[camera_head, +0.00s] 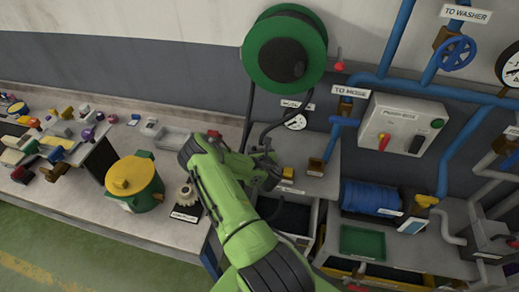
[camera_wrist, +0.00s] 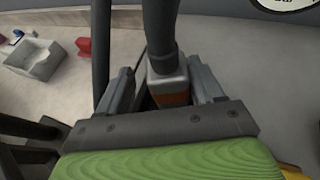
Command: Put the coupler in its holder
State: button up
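The coupler (camera_wrist: 168,82) shows in the wrist view as a grey block with an orange band, on the end of a thick black hose (camera_wrist: 162,25). It sits between the two fingers of my gripper (camera_wrist: 163,88), nearer the right finger. A gap shows on its left, so the fingers look open around it. In the head view my gripper (camera_head: 268,170) is over the bench below the hose reel, and the coupler cannot be made out there. I cannot tell which fitting is the holder.
A green hose reel (camera_head: 311,50) hangs on the wall. A thinner black hose (camera_wrist: 101,45) passes left of my gripper. A yellow-lidded green pot (camera_head: 135,178) stands on the left bench. Blue pipes (camera_head: 398,40), a grey switch box (camera_head: 403,130) and a green tray (camera_head: 362,243) are at right.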

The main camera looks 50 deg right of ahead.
jog(key=shift+s+d, duration=0.15)
jog(key=shift+s, duration=0.05)
jog(key=shift+s+r, duration=0.1)
jog(key=shift+r, duration=0.25)
jog(key=b+v, duration=0.2)
jog(key=v, duration=0.9)
jog(key=shift+s+a, duration=0.25)
jog(key=shift+a, duration=0.1)
